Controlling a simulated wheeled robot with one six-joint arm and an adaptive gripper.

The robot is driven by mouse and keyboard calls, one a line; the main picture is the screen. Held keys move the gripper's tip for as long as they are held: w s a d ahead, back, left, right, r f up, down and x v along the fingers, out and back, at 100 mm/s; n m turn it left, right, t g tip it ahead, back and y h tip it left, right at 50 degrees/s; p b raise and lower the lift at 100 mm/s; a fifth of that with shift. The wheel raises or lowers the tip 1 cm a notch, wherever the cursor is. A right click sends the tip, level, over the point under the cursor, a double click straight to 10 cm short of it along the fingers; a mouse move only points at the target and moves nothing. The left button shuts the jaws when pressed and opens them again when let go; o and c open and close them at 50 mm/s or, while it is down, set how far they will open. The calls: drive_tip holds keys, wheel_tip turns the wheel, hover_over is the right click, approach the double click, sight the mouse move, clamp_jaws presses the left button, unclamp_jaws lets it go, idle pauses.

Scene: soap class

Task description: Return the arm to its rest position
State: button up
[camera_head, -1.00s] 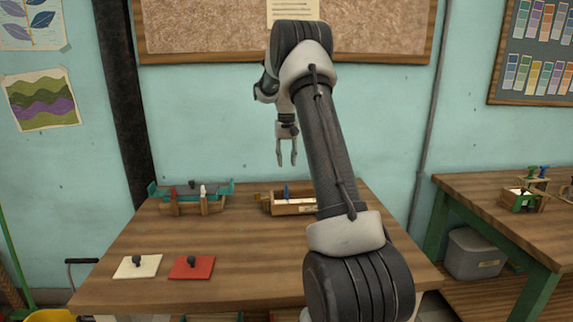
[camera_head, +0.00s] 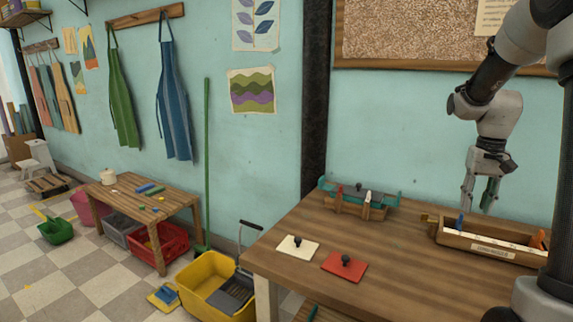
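My gripper (camera_head: 480,193) hangs at the right of the view with its fingers pointing down. It is above the far part of the wooden table (camera_head: 300,245), close to a wooden box (camera_head: 490,243). Its two fingers are apart, with nothing seen between them. My arm comes in from the right edge, bent, and its lower links are partly cut off by the frame.
On the table are a teal-and-wood holder (camera_head: 360,199), a cream plate (camera_head: 297,248) and a red plate (camera_head: 344,266), each plate with a dark knob. A yellow mop bucket (camera_head: 215,285) stands left of the table. A low bench (camera_head: 150,205) stands farther left. Checkered floor is open at lower left.

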drive_tip(key=s+a+r+n+t, duration=0.2)
drive_tip(key=s+a+r, duration=0.2)
drive_tip(key=s, duration=0.6)
drive_tip(key=s+a+r+n+t, duration=0.1)
drive_tip(key=s+a+r+t, duration=0.2)
drive_tip(key=s+a, duration=0.5)
drive_tip(key=s+r, duration=0.1)
drive_tip(key=s, duration=0.2)
drive_tip(key=shift+a+n, duration=0.35)
drive_tip(key=shift+n, duration=0.05)
drive_tip(key=shift+s, duration=0.1)
